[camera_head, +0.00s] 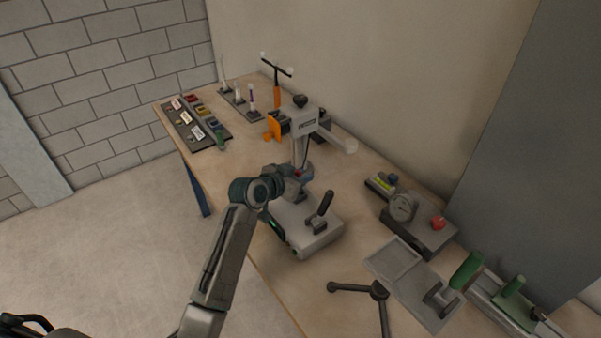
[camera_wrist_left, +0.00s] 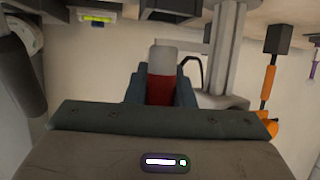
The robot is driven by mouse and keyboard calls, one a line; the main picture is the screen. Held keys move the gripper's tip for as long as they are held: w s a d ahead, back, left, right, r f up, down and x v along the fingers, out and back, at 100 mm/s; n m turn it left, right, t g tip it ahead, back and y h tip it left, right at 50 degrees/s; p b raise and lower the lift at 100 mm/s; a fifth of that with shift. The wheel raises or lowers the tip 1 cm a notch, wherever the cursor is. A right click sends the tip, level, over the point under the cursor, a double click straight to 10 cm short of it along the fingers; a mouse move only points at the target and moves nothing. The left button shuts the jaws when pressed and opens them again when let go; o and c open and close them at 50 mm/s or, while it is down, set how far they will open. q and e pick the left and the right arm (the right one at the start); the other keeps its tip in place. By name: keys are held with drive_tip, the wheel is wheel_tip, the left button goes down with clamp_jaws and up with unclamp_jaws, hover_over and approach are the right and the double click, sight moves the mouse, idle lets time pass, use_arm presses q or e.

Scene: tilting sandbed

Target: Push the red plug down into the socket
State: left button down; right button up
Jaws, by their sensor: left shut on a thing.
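My left gripper (camera_head: 300,178) reaches over the workbench beside the grey column of the press-like stand (camera_head: 301,122). In the left wrist view the gripper (camera_wrist_left: 160,92) is shut on the red plug (camera_wrist_left: 160,88), with a finger on each side. A pale grey cylindrical part shows just beyond the red, in line with it. In the head view only a small speck of red shows at the gripper, and the rest is covered. I cannot make out the socket or tell how deep the plug sits. My right gripper is not in view.
A grey box with a black lever (camera_head: 319,213) is below the gripper. A gauge box with a red button (camera_head: 438,222) stands to the right.

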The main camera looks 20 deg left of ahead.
use_arm(q)
drive_tip(key=shift+f+b, duration=0.35)
drive_tip(key=shift+f, duration=0.3)
drive_tip(key=shift+w+f, duration=0.1)
drive_tip(key=shift+f, duration=0.2)
drive_tip(key=shift+w+f+b, duration=0.1)
drive_tip(key=shift+f+b, duration=0.3)
drive_tip(key=shift+s+f+b, duration=0.2)
drive_tip(key=shift+f+b, duration=0.05)
drive_tip(key=shift+b, duration=0.05)
drive_tip(key=shift+f, duration=0.2)
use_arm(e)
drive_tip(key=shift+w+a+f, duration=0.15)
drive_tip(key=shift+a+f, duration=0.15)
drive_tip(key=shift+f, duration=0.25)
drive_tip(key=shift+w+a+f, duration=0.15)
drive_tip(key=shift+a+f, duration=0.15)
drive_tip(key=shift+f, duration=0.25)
use_arm(q)
drive_tip(key=shift+w, duration=0.1)
drive_tip(key=c, duration=1.3)
unclamp_jaws()
drive_tip(key=shift+o, duration=0.7)
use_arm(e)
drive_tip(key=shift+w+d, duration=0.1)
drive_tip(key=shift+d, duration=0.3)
